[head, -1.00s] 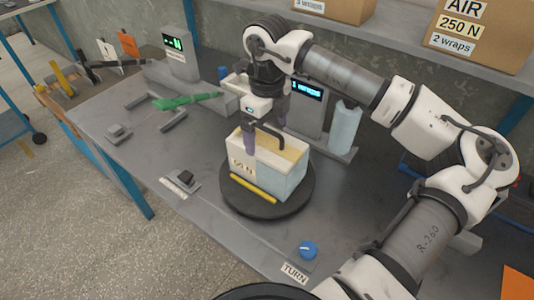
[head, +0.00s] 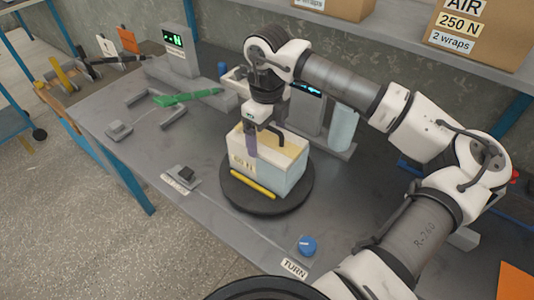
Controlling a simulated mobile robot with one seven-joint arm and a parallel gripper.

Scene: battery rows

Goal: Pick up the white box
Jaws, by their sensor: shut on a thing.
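The white box (head: 283,176) is pale with a cream-yellow top and a printed label on its front left face. It is upright over the round dark turntable (head: 240,203) on the workbench. My gripper (head: 264,146) points down onto the box from above and is shut on it. One finger shows against the near left side of the box; the other is partly hidden. I cannot tell whether the box's underside touches the turntable. A yellow bar (head: 252,187) lies at the box's front foot.
The grey bench (head: 185,225) has free room at the front left. A blue knob (head: 307,246) is near its front edge. A green tool (head: 187,97) and a display unit (head: 178,46) stand behind left. A pale blue cylinder (head: 343,127) is behind right.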

